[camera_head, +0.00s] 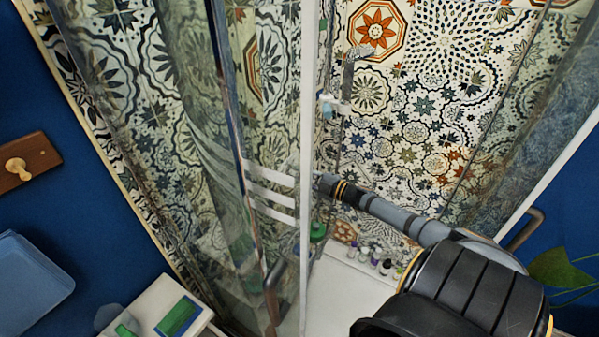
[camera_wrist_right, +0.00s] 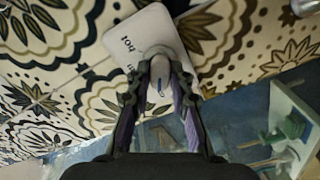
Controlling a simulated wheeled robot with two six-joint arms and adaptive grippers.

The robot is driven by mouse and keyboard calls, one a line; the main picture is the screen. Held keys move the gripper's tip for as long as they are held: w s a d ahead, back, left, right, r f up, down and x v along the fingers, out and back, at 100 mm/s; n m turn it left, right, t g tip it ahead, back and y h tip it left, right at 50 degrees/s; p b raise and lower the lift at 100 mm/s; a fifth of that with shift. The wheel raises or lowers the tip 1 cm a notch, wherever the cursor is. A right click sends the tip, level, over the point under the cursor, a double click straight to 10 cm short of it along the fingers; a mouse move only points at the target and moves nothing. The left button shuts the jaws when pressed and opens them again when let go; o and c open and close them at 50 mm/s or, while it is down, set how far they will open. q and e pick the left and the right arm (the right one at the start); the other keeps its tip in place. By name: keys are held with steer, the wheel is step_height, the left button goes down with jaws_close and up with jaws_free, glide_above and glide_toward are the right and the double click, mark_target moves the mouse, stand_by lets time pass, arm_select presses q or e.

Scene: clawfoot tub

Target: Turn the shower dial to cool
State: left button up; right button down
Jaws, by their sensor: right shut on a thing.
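The shower dial (camera_wrist_right: 160,68) shows in the right wrist view as a pale rounded knob with a small dark mark, on a white plate (camera_wrist_right: 143,30) on the patterned tile wall. In the head view my right arm reaches in from the lower right, and my right gripper (camera_head: 325,182) is at the shower opening. The dial cannot be made out there. My left gripper is not in view.
A glass panel with a white edge (camera_head: 307,120) stands close left of my right gripper. A shower head (camera_head: 355,55) hangs above. Several small bottles (camera_head: 385,266) stand on a white ledge below, and a green bottle (camera_head: 318,232) is nearer. A brown handle (camera_head: 272,290) is at lower left.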

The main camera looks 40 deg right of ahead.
steer(key=shift+f, duration=0.1)
steer(key=c, duration=1.2)
jaws_free()
steer(key=shift+s, duration=0.1)
steer(key=shift+v, duration=3.7)
